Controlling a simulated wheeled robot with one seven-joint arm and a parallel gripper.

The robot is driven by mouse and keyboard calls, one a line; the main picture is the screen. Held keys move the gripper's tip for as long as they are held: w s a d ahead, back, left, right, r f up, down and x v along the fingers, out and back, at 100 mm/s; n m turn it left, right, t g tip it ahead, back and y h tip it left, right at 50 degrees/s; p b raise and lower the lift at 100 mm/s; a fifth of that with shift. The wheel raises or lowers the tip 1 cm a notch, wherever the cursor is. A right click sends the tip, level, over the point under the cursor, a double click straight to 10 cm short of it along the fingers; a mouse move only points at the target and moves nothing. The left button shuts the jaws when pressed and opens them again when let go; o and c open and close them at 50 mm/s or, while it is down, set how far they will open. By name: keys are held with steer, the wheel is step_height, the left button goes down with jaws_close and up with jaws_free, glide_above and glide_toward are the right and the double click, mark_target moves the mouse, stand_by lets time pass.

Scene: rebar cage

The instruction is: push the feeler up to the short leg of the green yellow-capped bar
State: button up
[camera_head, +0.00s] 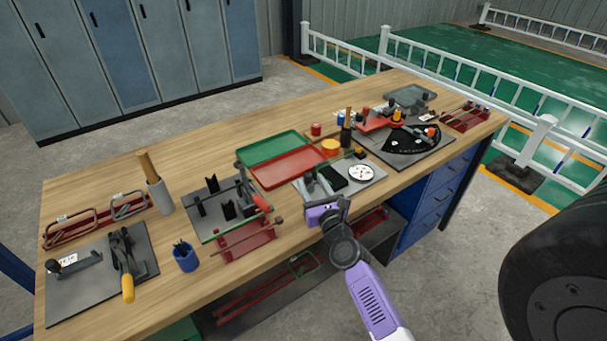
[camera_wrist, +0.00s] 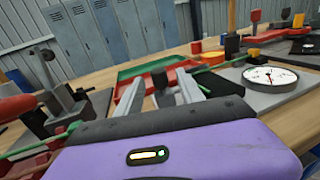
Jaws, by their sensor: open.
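The grey gauge plate (camera_head: 371,187) bears a white round dial (camera_head: 362,173), also large in the wrist view (camera_wrist: 270,76). A black block (camera_head: 332,178) sits left of the dial. A thin green bar (camera_wrist: 224,63) runs behind the dial toward a small yellow spot (camera_wrist: 254,53), perhaps its cap; its short leg cannot be made out. My gripper (camera_wrist: 160,88) is open, its grey fingers apart, at the plate's near left edge. A grey part (camera_wrist: 162,98) shows between the fingers; I cannot tell whether it is the feeler or whether anything touches it.
A red tray (camera_head: 287,168) and a green tray (camera_head: 268,147) lie behind. A dark fixture with black uprights (camera_head: 228,209) and a red rack (camera_head: 245,239) stand to the left. A black fan-shaped board (camera_head: 408,140) is at the right. Bare tabletop (camera_head: 210,155) shows farther back.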

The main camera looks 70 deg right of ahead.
steer(key=shift+x, duration=3.15)
jaws_close()
